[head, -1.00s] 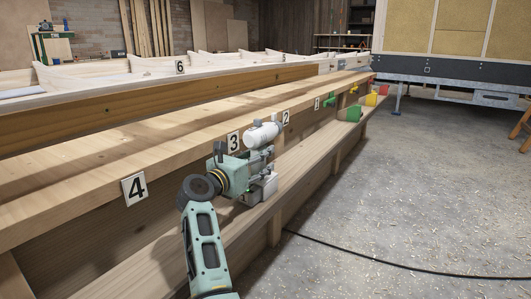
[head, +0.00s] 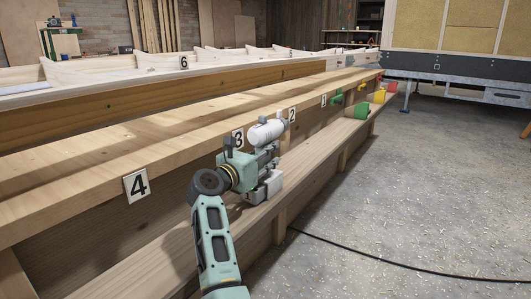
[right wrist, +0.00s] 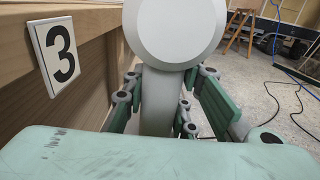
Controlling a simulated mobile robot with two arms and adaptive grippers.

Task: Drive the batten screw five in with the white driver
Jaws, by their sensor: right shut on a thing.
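The white driver (head: 266,131) is in my right gripper (head: 266,160), in front of the bench beside the number 3 card (head: 237,138). Its white body is above the fingers and its pale base (head: 263,189) below them. In the right wrist view the driver's round rear end (right wrist: 177,25) fills the top middle. The fingers of my right gripper (right wrist: 165,98) are on both sides of its grey handle. The driver's tip is hidden in the wrist view and too small to tell in the head view. I cannot make out batten screw five. My left gripper is not in view.
The long wooden bench (head: 75,196) has a lower shelf (head: 135,256) and number cards, including 4 (head: 136,185). Green, yellow and red bins (head: 379,96) are at its far end. A black cable (head: 400,266) crosses the open concrete floor at right.

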